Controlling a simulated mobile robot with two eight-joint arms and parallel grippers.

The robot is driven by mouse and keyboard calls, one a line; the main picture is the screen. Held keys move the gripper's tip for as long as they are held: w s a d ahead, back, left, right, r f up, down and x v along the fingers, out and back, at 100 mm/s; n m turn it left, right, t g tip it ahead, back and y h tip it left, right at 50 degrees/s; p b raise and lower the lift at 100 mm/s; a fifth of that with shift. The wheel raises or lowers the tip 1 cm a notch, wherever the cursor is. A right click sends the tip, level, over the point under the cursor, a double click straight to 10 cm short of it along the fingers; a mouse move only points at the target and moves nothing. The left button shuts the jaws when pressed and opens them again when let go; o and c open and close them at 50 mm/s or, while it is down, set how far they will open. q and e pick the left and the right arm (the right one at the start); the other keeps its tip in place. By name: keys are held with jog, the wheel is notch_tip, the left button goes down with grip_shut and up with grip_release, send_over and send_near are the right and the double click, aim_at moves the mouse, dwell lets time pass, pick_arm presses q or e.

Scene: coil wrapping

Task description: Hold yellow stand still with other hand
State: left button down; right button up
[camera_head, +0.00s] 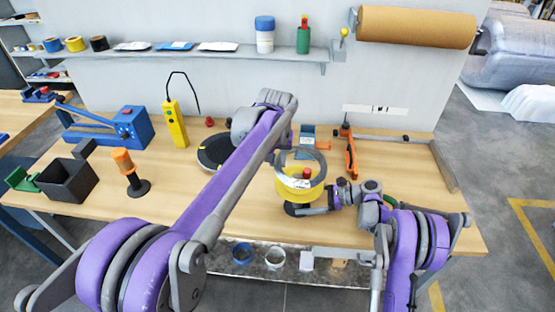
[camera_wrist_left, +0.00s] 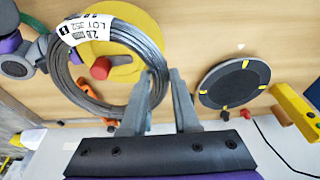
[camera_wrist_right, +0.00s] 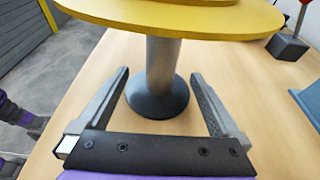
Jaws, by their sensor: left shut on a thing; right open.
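The yellow stand (camera_head: 290,192) is at the table's front right, with a yellow disc, a grey post (camera_wrist_right: 163,62) and a dark round base. A grey wire coil (camera_wrist_left: 158,60) with a white label is at its yellow top, around a red knob (camera_wrist_left: 101,68). My left gripper (camera_wrist_left: 163,75) is shut on the coil's rim; in the head view it is partly hidden behind its arm. My right gripper (camera_wrist_right: 160,78) is open low under the yellow disc, with one finger on each side of the post. I see gaps between the fingers and the post.
A black turntable (camera_wrist_left: 235,84) with yellow marks lies left of the stand. An orange-handled tool (camera_head: 351,158) stands to the right. A yellow controller (camera_head: 175,124), a blue machine (camera_head: 130,127) and a dark bin (camera_head: 68,186) are further left. The table's right front is clear.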

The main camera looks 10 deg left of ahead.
jog(key=shift+a+f, duration=0.2)
jog(key=shift+a, duration=0.4)
jog(key=c, duration=1.4)
